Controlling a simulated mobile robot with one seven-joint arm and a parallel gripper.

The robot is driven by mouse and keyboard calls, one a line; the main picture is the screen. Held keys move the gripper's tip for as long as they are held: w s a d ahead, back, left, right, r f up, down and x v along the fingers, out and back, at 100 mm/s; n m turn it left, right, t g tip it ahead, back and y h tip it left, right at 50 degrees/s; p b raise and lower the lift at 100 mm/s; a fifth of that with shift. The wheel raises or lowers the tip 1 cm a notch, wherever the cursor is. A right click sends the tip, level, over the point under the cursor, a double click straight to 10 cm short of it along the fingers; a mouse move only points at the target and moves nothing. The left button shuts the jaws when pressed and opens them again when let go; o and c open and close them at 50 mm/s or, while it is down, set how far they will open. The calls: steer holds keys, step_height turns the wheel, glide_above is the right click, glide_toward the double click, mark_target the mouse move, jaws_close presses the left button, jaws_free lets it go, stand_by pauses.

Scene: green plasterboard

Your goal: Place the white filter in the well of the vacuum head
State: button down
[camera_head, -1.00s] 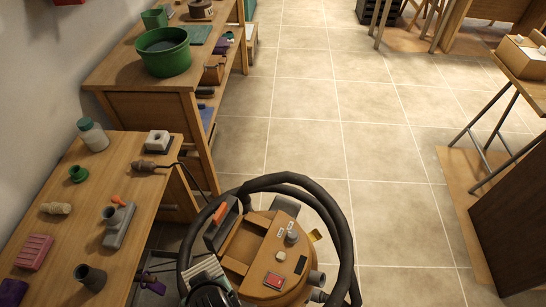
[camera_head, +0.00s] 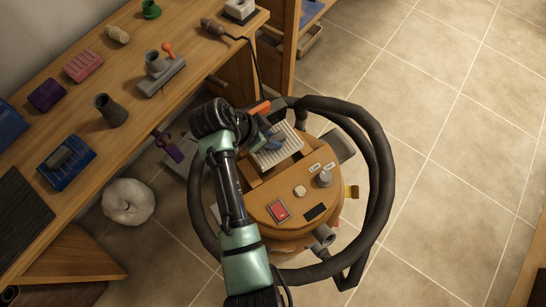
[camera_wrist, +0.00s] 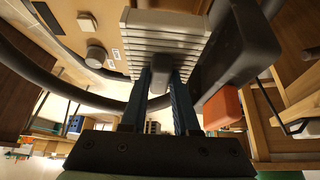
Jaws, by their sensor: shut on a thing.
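The white pleated filter (camera_head: 282,150) is in my gripper (camera_head: 268,138), at the upper-left side of the orange-brown vacuum head (camera_head: 290,200). In the wrist view the filter's ribs (camera_wrist: 165,45) lie just beyond my gripper (camera_wrist: 160,80), whose two blue fingers are shut on a small dark tab at the filter's edge. The filter overlaps the recessed well (camera_head: 268,178) in the head view and hides part of it. I cannot tell whether it touches the well.
A dark upright part with an orange end (camera_head: 259,107) stands close to my gripper; it is large in the wrist view (camera_wrist: 222,108). A thick black hose (camera_head: 378,170) loops around the vacuum. The workbench (camera_head: 190,100) with several items is at left. Tiled floor is free at right.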

mark_target(270, 153)
step_height(270, 153, down, 8)
steer(key=shift+f+b, duration=0.1)
steer(key=shift+b, duration=0.6)
steer(key=shift+f, duration=0.1)
steer(key=c, duration=0.7)
jaws_free()
steer(key=shift+o, duration=0.2)
steer(key=shift+s+a+r, duration=0.1)
steer(key=shift+r, duration=0.4)
steer(key=p+v, duration=0.2)
steer(key=v, duration=0.9)
steer(key=shift+r, duration=0.1)
